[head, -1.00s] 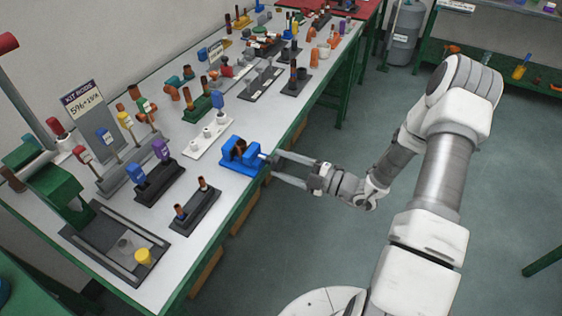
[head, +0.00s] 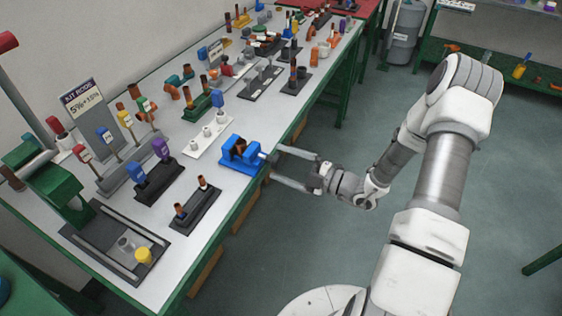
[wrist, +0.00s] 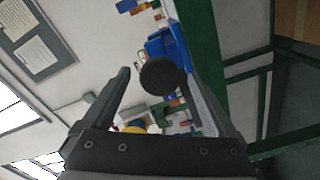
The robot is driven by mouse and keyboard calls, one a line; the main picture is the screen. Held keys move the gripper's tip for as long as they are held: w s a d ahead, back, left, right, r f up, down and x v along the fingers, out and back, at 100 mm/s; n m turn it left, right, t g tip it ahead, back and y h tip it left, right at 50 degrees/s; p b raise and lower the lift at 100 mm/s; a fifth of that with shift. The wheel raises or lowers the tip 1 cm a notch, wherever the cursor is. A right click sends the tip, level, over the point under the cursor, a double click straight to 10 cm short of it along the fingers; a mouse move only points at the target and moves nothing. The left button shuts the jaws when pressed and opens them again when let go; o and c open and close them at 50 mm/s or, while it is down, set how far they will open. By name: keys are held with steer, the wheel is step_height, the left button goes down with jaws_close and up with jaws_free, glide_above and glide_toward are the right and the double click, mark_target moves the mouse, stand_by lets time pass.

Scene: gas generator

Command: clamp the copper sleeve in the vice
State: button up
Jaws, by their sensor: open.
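The blue vice (head: 228,162) stands at the front edge of the workbench, and part of it shows in the wrist view (wrist: 177,43). The brown copper sleeve (head: 238,150) sits between its jaws; I cannot tell how tightly they hold it. The vice's screw end points out past the bench edge towards my gripper. My gripper (head: 275,163) is open around the screw end and holds nothing. The sleeve is hidden or unclear in the wrist view.
A dark stand (head: 197,204) with two copper-topped pegs is left of the vice. A white block with grey cylinders (head: 208,137) stands behind it. Several other racks and fittings crowd the bench. The floor (head: 320,235) in front of the bench is clear.

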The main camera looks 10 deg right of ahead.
steer(key=n, duration=0.5)
steer(key=shift+n+b, duration=0.3)
steer(key=c, duration=1.4)
steer(key=shift+m+p, duration=2.2)
steer(key=shift+p, duration=0.2)
steer(key=shift+m+p, duration=0.45)
steer(key=shift+m, duration=0.15)
